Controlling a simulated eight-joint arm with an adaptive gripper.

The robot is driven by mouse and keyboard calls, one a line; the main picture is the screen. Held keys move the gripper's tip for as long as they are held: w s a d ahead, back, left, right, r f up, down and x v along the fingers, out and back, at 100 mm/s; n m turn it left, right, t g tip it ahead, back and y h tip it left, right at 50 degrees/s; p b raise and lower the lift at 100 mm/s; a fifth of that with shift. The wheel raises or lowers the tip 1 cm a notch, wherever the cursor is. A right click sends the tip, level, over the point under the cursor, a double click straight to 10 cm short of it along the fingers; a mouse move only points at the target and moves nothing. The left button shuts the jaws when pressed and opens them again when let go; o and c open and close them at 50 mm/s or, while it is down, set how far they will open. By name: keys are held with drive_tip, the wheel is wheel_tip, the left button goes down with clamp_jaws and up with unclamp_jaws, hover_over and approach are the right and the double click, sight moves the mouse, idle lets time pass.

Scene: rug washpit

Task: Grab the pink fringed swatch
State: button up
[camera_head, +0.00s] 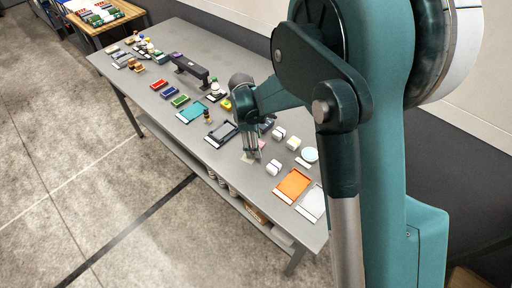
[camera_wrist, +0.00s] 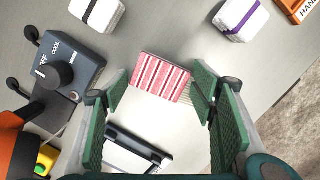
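The pink fringed swatch (camera_wrist: 160,76) shows in the wrist view as a small pink-and-white striped piece with pale fringe at its right end. It lies on the grey table (camera_wrist: 178,32). My gripper (camera_wrist: 161,86) is open, with its green-padded fingers on the left and right of the swatch. No grip on the swatch shows, and I cannot tell the exact height of the fingertips above the table. In the head view my gripper (camera_head: 254,152) is low over the table, and only a sliver of pink (camera_head: 262,144) shows beside it.
In the wrist view, a grey box with a black knob (camera_wrist: 70,65) stands left of the swatch. White strapped blocks (camera_wrist: 97,12) (camera_wrist: 241,18) lie beyond it. A black-framed tray (camera_wrist: 135,148) is on the near side. In the head view, an orange tray (camera_head: 293,184) lies right of my gripper.

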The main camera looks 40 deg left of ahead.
drive_tip(key=shift+r, duration=0.1)
idle(0.3)
wheel_tip(320, 180, up, 10)
drive_tip(key=shift+p, duration=0.4)
